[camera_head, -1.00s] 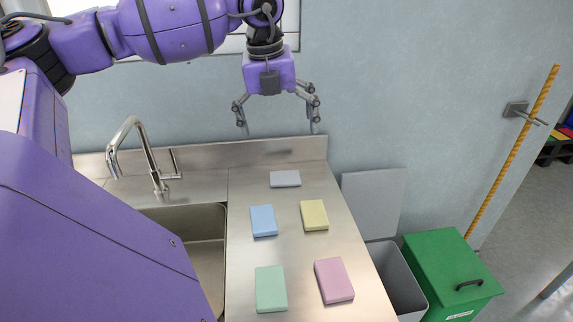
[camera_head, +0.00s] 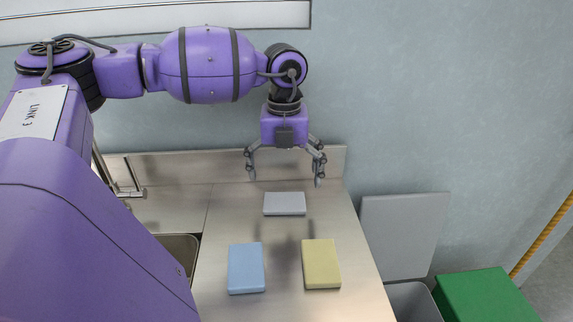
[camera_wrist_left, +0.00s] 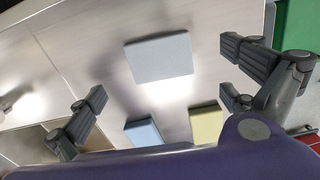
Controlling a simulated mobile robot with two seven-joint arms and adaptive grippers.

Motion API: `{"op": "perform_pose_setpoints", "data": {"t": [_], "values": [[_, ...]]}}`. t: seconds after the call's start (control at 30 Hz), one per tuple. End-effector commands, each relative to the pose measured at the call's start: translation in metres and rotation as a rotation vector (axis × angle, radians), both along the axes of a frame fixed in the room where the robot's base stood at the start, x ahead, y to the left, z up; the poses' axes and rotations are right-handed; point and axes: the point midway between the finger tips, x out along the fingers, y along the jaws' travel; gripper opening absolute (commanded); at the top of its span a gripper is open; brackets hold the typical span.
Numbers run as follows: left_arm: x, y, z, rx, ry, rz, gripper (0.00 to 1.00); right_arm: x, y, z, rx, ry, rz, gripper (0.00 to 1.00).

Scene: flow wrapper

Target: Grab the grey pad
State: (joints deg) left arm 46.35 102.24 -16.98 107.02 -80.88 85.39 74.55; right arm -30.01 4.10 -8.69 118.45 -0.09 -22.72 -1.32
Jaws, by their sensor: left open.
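The grey pad (camera_head: 284,204) lies flat on the steel counter near its back edge. In the left wrist view the grey pad (camera_wrist_left: 158,57) sits ahead of the spread fingers, roughly centred between them. My left gripper (camera_head: 285,178) is open and empty, pointing down above the grey pad, and not touching it. Its fingers also show in the left wrist view (camera_wrist_left: 168,78), wide apart. My right gripper is not in view.
A blue pad (camera_head: 246,268) and a yellow pad (camera_head: 321,264) lie in front of the grey pad. A steel backsplash (camera_head: 230,166) runs behind. A grey bin (camera_head: 412,302) and a green box (camera_head: 486,296) stand right of the counter.

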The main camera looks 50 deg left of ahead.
Motion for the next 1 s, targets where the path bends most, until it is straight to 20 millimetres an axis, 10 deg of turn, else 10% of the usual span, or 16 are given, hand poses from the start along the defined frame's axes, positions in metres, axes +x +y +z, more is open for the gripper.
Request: {"op": "perform_pose_setpoints", "data": {"t": [0.67,1.0], "values": [[0.003,0.003,-0.057,-0.001,-0.001,0.000,1.00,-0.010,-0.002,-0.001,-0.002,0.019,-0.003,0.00],[0.003,0.003,-0.056,-0.001,-0.001,0.000,0.63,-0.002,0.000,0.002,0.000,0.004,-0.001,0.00]]}}
